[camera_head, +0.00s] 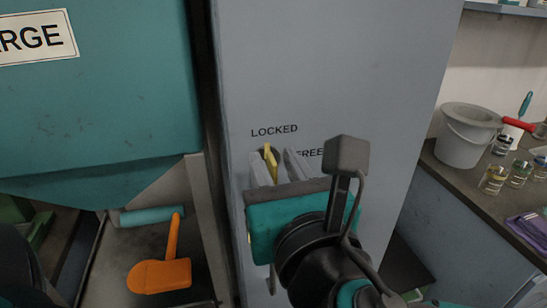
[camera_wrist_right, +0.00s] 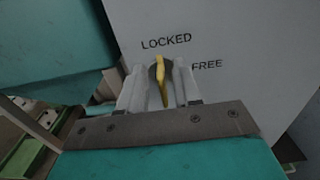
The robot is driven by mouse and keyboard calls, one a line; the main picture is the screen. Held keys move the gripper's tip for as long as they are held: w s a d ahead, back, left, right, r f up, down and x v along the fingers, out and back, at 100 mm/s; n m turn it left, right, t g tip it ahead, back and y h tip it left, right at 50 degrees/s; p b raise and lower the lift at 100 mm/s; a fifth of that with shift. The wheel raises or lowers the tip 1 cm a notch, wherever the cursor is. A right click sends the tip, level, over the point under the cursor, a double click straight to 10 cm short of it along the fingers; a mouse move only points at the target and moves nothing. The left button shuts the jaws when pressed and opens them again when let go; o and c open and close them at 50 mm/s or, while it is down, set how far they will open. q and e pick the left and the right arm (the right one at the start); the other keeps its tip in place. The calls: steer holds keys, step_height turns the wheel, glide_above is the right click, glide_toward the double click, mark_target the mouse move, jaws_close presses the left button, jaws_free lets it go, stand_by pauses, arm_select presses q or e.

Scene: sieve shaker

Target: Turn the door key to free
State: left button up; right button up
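The yellow door key (camera_head: 271,163) sits in the front of a grey cabinet (camera_head: 335,70), just below the word LOCKED and left of the word FREE. In the right wrist view the key (camera_wrist_right: 161,82) stands nearly upright in front of a dark round lock (camera_wrist_right: 153,71), its top towards LOCKED. My right gripper (camera_head: 281,167) is at the key, with one pale finger on each side. In the right wrist view a gap shows between the key and the fingers, so the gripper (camera_wrist_right: 160,90) looks open around it. My left gripper is not in view.
A teal machine body (camera_head: 100,100) stands close on the left. An orange scoop (camera_head: 160,275) lies below it.

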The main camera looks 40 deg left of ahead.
steer(key=shift+x, duration=0.9)
jaws_close()
